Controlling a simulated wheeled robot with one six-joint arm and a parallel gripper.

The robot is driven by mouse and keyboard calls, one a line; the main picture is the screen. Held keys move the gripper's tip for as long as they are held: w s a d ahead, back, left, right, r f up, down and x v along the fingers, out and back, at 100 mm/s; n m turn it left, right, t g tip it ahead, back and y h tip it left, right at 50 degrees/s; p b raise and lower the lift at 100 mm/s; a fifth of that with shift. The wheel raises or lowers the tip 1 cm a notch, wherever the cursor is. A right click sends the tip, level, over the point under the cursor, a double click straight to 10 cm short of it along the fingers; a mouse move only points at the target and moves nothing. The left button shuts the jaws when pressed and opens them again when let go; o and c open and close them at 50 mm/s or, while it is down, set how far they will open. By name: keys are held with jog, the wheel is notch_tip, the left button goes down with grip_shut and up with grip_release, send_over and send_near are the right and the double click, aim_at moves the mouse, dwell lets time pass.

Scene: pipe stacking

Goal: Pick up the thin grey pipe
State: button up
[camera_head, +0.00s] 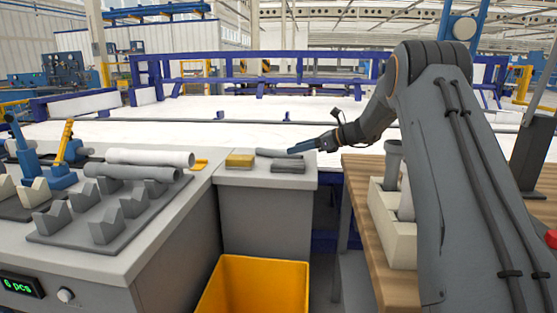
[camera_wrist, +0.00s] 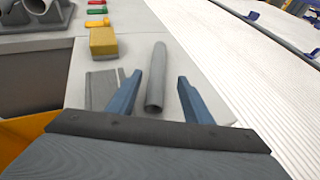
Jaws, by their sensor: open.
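The thin grey pipe (camera_wrist: 157,78) lies on the grey counter in the wrist view, its open end toward me. My gripper (camera_wrist: 155,88) is open, with one blue finger to the left of the pipe and the other to the right. Whether the fingertips are level with the pipe or above it I cannot tell. In the head view my gripper (camera_head: 302,147) reaches from the right over the small counter. The thin grey pipe (camera_head: 270,153) shows there only in part, near the fingertips.
A yellow block (camera_wrist: 103,42) and a flat grey block (camera_wrist: 101,88) lie left of the pipe. Thicker pipes (camera_head: 150,157) rest on a grey cradle rack at left. A yellow bin (camera_head: 255,287) stands below the counter. A wooden table (camera_head: 360,225) with a pale pipe holder is at right.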

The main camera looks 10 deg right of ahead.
aim_at(283, 153)
jog(key=x, duration=0.2)
jog(key=shift+w+a+f, duration=0.1)
jog(key=shift+w+a, duration=0.05)
jog(key=shift+a, duration=0.2)
jog(key=x, duration=0.5)
jog(key=shift+f+b, duration=0.25)
jog(key=shift+b, duration=0.05)
jog(key=shift+d, duration=0.1)
jog(key=shift+c, duration=0.3)
grip_shut()
jog(key=shift+r, duration=0.2)
